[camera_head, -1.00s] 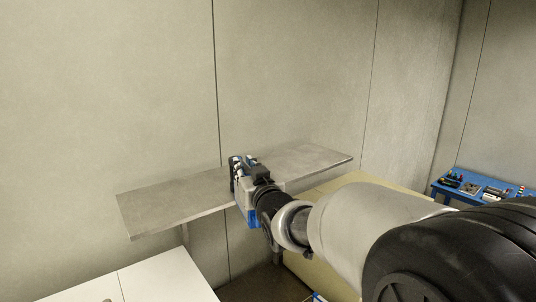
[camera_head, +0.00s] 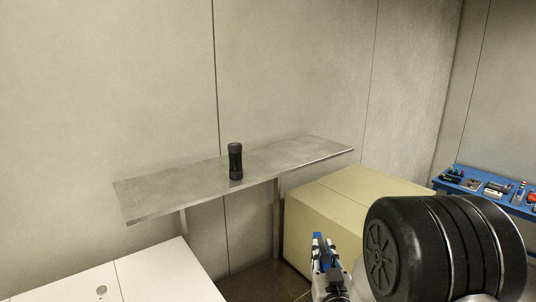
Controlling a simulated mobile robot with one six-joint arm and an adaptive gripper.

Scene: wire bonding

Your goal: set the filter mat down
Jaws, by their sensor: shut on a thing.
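My gripper (camera_head: 318,250) is low in the picture, right of centre, in front of the tan box and well away from the shelf. It points up and away, with blue and black parts at its tip. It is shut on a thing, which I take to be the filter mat. That thing is too small and too mixed in with the gripper parts to make out its shape or edges. No other filter mat shows in view.
A grey metal shelf (camera_head: 165,197) on legs stands along the wall; a black cylinder (camera_head: 236,161) stands upright on it, the rest is bare. A tan box (camera_head: 340,205), a white table (camera_head: 150,272) and a blue bench with tools (camera_head: 450,187) are around.

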